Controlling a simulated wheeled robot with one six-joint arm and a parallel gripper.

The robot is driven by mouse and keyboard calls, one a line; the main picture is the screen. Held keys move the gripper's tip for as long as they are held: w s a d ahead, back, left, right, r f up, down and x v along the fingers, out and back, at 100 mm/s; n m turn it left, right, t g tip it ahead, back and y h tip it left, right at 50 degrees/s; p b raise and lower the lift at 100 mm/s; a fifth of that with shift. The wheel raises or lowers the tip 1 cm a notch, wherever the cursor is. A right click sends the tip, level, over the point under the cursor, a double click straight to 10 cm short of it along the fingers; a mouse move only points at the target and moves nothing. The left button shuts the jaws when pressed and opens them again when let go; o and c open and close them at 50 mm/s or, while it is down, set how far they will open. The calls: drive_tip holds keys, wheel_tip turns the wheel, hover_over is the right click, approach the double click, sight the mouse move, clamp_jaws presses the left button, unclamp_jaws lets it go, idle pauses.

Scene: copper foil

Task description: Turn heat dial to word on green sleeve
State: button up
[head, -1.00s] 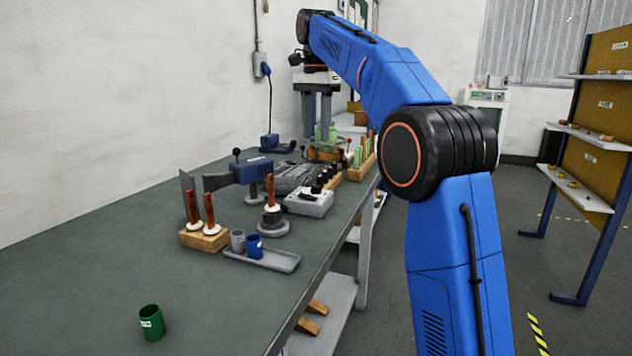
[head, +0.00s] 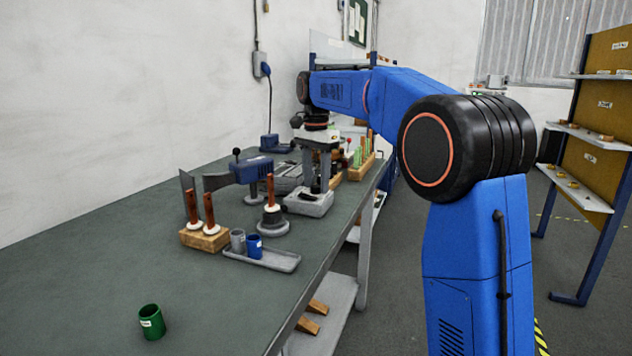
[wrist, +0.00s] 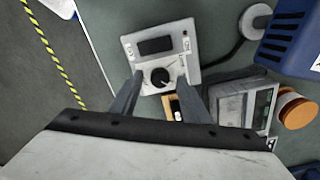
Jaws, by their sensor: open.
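The heat dial (wrist: 160,77) is a round black knob with a pale pointer mark on a light grey control box (wrist: 146,62), which also has a dark display. In the head view the box (head: 308,205) sits near the bench's right edge. My gripper (wrist: 159,84) is open and empty, pointing down over the box, with one finger on each side of the dial in the wrist view. Whether the fingers touch it, I cannot tell. The green sleeve (head: 151,322) stands at the bench's near end; its white label is too small to read.
A blue tool (head: 253,170) stands just left of the box, and a grey stand with a copper rod (head: 271,208) is in front. A tray (head: 275,260) holds a grey and a blue sleeve. Bare bench (head: 90,265) lies at the near left.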

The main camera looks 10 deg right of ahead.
drive_tip(key=shift+f, duration=0.2)
drive_tip(key=c, duration=1)
drive_tip(key=shift+c, duration=0.2)
